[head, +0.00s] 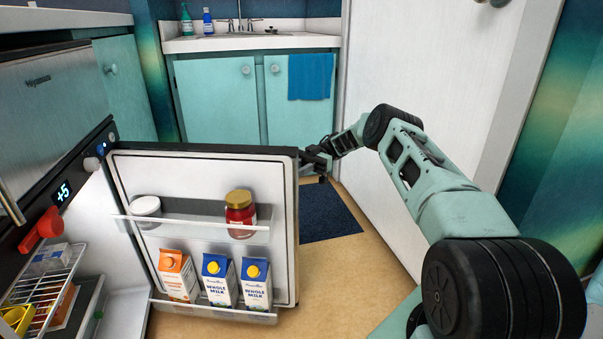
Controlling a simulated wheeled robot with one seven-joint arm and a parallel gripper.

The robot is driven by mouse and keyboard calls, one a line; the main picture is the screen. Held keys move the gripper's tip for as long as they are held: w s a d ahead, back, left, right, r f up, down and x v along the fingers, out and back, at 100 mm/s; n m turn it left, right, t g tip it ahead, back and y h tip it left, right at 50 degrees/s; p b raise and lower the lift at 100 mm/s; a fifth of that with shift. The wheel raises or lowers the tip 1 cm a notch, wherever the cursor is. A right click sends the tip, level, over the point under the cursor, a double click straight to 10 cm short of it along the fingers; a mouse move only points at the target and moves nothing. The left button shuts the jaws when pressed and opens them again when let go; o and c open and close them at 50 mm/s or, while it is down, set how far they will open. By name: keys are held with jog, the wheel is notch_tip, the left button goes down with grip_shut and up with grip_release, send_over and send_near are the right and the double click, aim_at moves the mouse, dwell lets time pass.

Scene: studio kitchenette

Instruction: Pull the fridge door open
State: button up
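The fridge door (205,166) stands wide open, swung out from the fridge at the left, with its inner side facing me. Its shelves hold a jar with a gold lid (240,213), a white tub (146,208) and several cartons (219,280). My gripper (318,165) is at the door's free edge, at its upper right corner. The fingers are dark and small in the head view. I cannot tell whether they touch the door or how far apart they are. The door's outer side and any handle on it are hidden.
The fridge interior (45,285) shows a wire rack at the lower left. Behind the door are a sink cabinet (215,95) with a blue towel (310,77) and a dark mat (328,215). A white door (430,70) stands at the right. Floor between is clear.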

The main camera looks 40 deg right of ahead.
jog(key=shift+w+d+b, duration=0.15)
jog(key=shift+d+b, duration=0.6)
jog(key=shift+b, duration=0.7)
jog(key=shift+w+d+b, duration=0.1)
jog(key=shift+d+b, duration=0.65)
jog(key=shift+b, duration=0.7)
